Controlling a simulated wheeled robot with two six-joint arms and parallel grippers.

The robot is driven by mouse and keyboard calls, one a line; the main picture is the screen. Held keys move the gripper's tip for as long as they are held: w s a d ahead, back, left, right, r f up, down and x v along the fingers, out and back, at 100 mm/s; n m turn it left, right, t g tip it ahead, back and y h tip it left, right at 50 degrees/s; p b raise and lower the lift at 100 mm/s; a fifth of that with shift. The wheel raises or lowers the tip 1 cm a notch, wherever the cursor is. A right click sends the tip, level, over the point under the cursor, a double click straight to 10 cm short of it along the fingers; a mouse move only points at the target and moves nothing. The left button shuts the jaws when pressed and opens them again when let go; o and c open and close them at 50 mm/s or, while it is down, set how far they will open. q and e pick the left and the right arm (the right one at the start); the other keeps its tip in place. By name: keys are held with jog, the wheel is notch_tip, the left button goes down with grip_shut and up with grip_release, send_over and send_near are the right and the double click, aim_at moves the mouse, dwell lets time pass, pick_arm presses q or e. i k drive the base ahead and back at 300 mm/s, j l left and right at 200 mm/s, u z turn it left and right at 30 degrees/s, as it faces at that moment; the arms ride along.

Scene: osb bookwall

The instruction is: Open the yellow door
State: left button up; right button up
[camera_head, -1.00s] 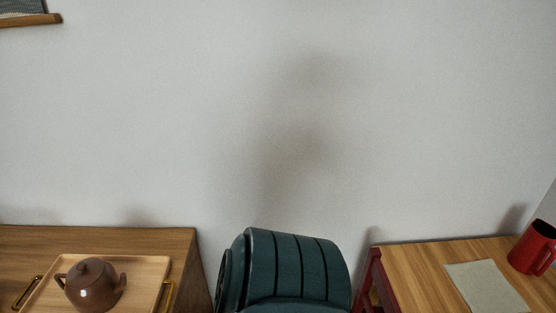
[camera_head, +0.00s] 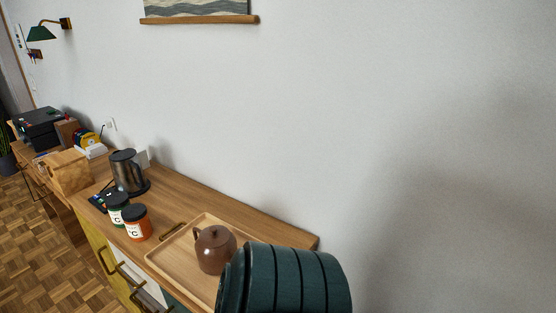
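The yellow door (camera_head: 92,247) is on the front of the long wooden sideboard (camera_head: 275,224), low at the left of the head view. It is seen at a steep angle and appears shut. A dark bar handle (camera_head: 106,262) is by its upper part. The lower part of the door is cut off by the picture's bottom edge. Neither of my grippers is in view.
On the sideboard stand a brown teapot (camera_head: 215,249) on a wooden tray (camera_head: 160,259), orange (camera_head: 137,224) and green (camera_head: 117,209) canisters, a kettle (camera_head: 128,172) and a paper bag (camera_head: 69,171). Parquet floor (camera_head: 50,250) is clear at left.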

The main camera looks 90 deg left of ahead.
aim_at(99, 243)
jog(key=u, duration=2.25)
